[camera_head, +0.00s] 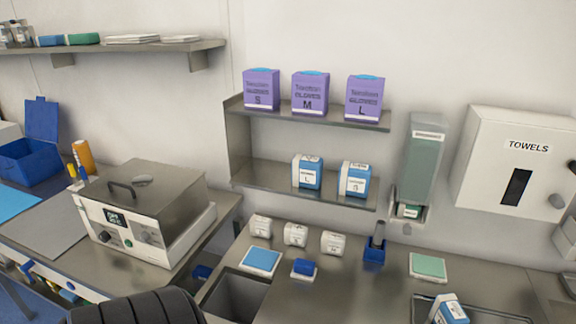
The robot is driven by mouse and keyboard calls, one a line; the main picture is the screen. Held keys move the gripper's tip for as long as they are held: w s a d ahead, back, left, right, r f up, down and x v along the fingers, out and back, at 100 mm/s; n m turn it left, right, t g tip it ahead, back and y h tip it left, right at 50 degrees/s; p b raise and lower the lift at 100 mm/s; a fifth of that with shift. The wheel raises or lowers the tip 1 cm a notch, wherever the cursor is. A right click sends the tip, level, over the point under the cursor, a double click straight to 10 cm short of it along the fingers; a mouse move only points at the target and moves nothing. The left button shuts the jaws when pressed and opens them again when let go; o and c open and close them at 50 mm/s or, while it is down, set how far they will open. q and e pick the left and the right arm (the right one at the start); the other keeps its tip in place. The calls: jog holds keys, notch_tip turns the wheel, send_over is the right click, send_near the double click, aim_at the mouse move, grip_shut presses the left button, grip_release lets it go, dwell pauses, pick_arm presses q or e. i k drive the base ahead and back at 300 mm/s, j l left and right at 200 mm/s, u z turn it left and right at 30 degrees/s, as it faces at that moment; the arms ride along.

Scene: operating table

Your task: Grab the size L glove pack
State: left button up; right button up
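The purple glove pack marked L (364,98) stands upright at the right end of the upper wall shelf. Beside it on the same shelf stand a purple glove pack marked M (310,93) and one marked S (261,90), with gaps between them. All three have a light blue top and face outward. Neither of my grippers shows in the head view, so their state and distance from the packs cannot be seen.
The lower shelf (335,196) holds two blue and white boxes, one (307,172) apparently marked L. A dispenser (421,160) and towel box (520,160) hang to the right. The counter below holds small white boxes, a blue holder (375,250) and a sink (235,296).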

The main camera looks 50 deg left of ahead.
aim_at(262, 227)
jog(key=u, duration=1.85)
